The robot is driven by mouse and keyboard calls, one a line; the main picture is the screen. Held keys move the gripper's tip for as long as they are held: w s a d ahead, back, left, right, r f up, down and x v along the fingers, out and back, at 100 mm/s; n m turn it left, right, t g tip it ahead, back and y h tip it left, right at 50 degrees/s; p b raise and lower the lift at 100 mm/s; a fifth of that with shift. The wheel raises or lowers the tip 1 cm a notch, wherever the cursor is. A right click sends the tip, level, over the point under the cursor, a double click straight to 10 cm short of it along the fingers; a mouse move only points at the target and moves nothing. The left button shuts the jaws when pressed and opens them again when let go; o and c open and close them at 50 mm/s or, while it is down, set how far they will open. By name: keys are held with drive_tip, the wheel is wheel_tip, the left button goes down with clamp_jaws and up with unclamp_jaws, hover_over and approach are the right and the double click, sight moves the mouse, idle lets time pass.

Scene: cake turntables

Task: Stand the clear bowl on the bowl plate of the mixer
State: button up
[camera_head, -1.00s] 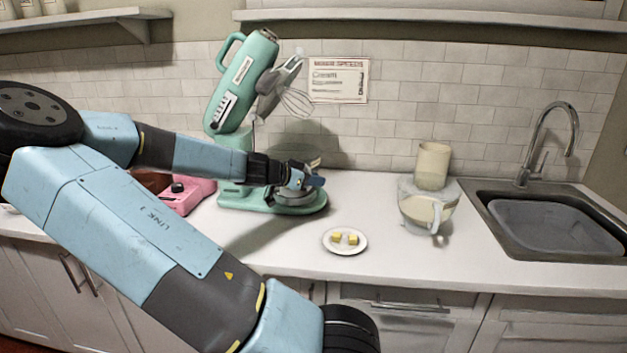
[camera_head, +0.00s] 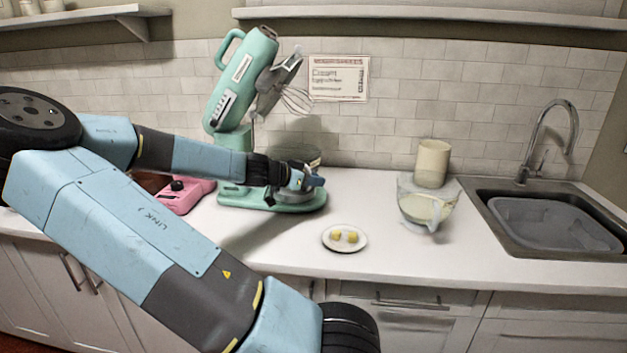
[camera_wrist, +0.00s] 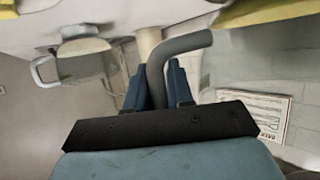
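The mint-green mixer (camera_head: 240,90) stands at the back of the counter with its head tilted up. Its round grey bowl plate (camera_head: 292,197) lies on the base, partly covered by my gripper (camera_head: 312,181). A dark, see-through rim of the clear bowl (camera_head: 306,153) shows just behind my gripper, above the plate. Most of the bowl is hidden, and I cannot tell whether it touches the plate. In the wrist view, my gripper (camera_wrist: 157,88) has its blue fingers close on both sides of a grey curved handle (camera_wrist: 185,42), which seems to belong to the bowl.
A clear jug (camera_head: 425,208) with pale contents and a cream canister (camera_head: 433,163) stand to the right, beside the sink (camera_head: 550,225). A plate (camera_head: 345,247) with yellow cubes lies in front. A pink appliance (camera_head: 185,194) is left of the mixer.

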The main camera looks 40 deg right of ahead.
drive_tip(key=o, duration=0.5)
drive_tip(key=shift+a, duration=0.1)
drive_tip(key=v, duration=1.3)
drive_tip(key=shift+a+r, duration=0.15)
drive_tip(key=shift+a, duration=0.15)
